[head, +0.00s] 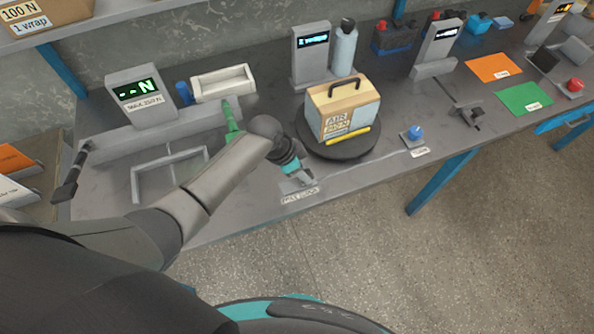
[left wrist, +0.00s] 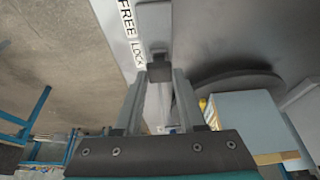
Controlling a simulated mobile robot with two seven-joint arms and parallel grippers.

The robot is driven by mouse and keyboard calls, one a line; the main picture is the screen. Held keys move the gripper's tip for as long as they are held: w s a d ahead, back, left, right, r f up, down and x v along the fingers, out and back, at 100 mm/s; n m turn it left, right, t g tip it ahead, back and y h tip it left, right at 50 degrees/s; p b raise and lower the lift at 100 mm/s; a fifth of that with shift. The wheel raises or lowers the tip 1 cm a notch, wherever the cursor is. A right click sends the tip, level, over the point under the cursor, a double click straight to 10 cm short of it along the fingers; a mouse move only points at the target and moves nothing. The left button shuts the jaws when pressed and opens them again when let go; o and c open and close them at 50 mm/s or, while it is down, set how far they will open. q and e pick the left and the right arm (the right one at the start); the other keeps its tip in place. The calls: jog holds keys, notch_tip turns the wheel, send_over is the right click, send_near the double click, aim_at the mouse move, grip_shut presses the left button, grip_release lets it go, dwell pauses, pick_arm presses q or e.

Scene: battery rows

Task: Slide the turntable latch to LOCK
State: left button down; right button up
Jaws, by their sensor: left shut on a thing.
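The turntable (head: 359,149) is a dark round disc on the bench with a box (head: 343,109) on it. The latch sits at the bench's front edge, by a white label (head: 300,196). In the left wrist view the label reads FREE and LOCK (left wrist: 138,54). The dark latch knob (left wrist: 159,72) is near the LOCK word's end, between my left fingertips. My left gripper (head: 299,178) points down there and is shut on the knob; it also shows in the left wrist view (left wrist: 159,80). In the head view my gripper largely hides the latch. My right gripper is not in view.
The box has a dark handle and a yellow strip at its base. A blue button (head: 415,132) stands to the right. Display stands (head: 311,55) and a grey bottle (head: 344,47) are behind. A white tray (head: 223,84) is at the back left. Floor is clear in front.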

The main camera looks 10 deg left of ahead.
pick_arm(q)
jog(key=shift+w+d, duration=0.1)
jog(key=shift+d, duration=0.1)
jog(key=shift+c, duration=2.4)
grip_release()
jog(key=shift+a+r, duration=0.25)
jog(key=shift+r, duration=0.35)
jog(key=p+v, duration=0.3)
jog(key=v, duration=1.1)
jog(key=shift+s, duration=0.25)
